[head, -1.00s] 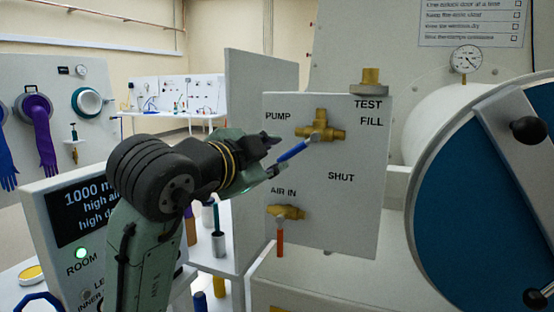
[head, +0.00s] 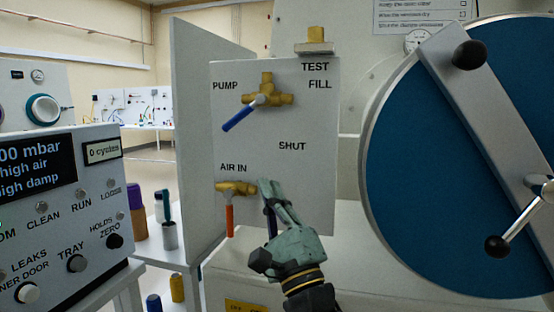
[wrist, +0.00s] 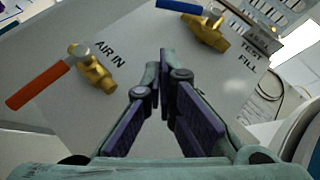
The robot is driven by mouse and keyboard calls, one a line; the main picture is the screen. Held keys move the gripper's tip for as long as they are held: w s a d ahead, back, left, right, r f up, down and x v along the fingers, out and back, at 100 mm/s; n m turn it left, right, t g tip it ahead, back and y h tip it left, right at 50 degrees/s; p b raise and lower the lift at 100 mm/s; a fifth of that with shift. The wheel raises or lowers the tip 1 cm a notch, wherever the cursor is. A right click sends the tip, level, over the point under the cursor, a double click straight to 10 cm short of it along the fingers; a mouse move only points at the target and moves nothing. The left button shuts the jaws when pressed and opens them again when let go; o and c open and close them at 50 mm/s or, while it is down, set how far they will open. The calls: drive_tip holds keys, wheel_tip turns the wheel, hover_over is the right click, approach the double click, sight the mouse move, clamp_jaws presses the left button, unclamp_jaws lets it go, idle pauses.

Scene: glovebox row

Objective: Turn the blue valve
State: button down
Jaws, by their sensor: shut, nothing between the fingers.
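The blue valve has a brass body (head: 267,93) high on the white panel and a blue handle (head: 240,117) slanting down and left from it, below PUMP. In the wrist view the blue handle (wrist: 183,7) is cut off at the top edge, beside its brass body (wrist: 207,33). My gripper (head: 264,184) is below the blue valve, in front of the panel's lower part, clear of the blue handle. In the wrist view my gripper's fingers (wrist: 160,64) come together at the tips with nothing between them.
Just left of my gripper is the AIR IN valve, with brass body (head: 236,188) and orange handle (head: 229,219) hanging down. A large blue round door (head: 430,180) with a grey bar stands right. A control box (head: 60,215) stands left. The panel around SHUT (head: 292,146) is bare.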

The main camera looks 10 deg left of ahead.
sight(243, 113)
drive_tip(key=shift+m+y, duration=0.5)
drive_tip(key=shift+m, duration=0.2)
drive_tip(key=p+x, duration=0.1)
drive_tip(key=x, duration=0.1)
drive_tip(key=p+x, duration=0.1)
drive_tip(key=x, duration=0.2)
drive_tip(key=d+p+x, duration=0.1)
drive_tip(key=x, duration=0.2)
drive_tip(key=shift+w+r, duration=0.35)
drive_tip(key=shift+s+a+r+p, duration=0.35)
drive_tip(key=shift+a+r+p, duration=0.2)
drive_tip(key=shift+a+r, duration=0.3)
drive_tip(key=shift+s+a+r, duration=0.1)
drive_tip(key=shift+a+r, duration=0.2)
drive_tip(key=shift+r, duration=0.1)
drive_tip(key=shift+a+r+m+t+h+p, duration=0.1)
drive_tip(key=shift+a+m+t+h+p, duration=0.15)
drive_tip(key=shift+m+t+h, duration=0.3)
drive_tip(key=shift+a+r+m+t+h+p, duration=0.1)
drive_tip(key=shift+a+m+t+h, duration=0.2)
drive_tip(key=shift+m+t, duration=0.35)
